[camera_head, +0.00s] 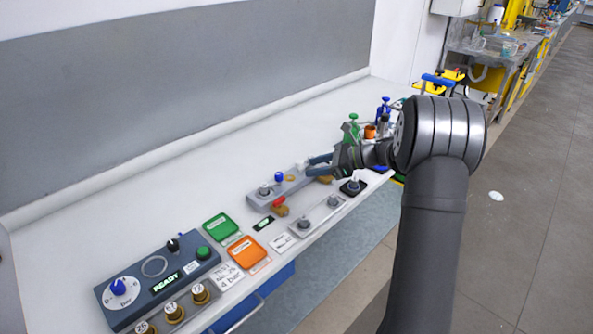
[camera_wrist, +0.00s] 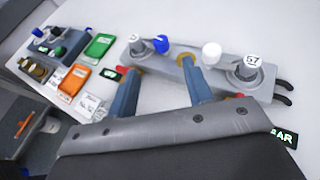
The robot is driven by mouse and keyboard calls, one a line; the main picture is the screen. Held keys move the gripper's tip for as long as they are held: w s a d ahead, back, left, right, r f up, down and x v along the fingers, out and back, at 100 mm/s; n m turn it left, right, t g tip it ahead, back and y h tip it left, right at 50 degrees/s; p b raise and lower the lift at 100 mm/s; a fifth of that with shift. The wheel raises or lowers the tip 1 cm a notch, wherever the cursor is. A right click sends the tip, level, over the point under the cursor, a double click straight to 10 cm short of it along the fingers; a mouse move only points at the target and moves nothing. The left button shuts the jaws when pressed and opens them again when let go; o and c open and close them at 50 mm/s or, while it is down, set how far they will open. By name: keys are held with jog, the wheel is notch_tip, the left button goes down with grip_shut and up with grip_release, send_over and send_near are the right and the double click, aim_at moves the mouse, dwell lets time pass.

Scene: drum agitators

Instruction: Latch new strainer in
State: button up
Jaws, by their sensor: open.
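My gripper (camera_head: 312,166) is open above the right part of a grey fixture block (camera_head: 296,183) on the white bench. In the wrist view its two blue-grey fingers (camera_wrist: 158,67) are spread apart with nothing between them. The block (camera_wrist: 219,78) carries a blue knob (camera_wrist: 161,44), a brass ring (camera_wrist: 183,59), a white cylinder (camera_wrist: 211,53) and a grey post marked 57 (camera_wrist: 249,69). A red lever (camera_head: 279,201) with a brass part lies at the block's front. I cannot tell which part is the new strainer; the fingers and gripper body hide part of the block.
A control box reading READY (camera_head: 158,281) stands at the front left, beside green (camera_head: 220,227) and orange (camera_head: 247,252) trays. A grey plate with posts (camera_head: 317,217) lies along the front edge. Green and blue-topped items (camera_head: 384,105) stand at the far end. The bench behind is clear.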

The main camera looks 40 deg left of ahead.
jog(key=shift+v, duration=2.4)
jog(key=shift+s+r, duration=0.1)
jog(key=m+t+y, duration=0.2)
jog(key=m+t, duration=0.4)
jog(key=t, duration=0.1)
send_near(280, 174)
jog(key=x, duration=0.9)
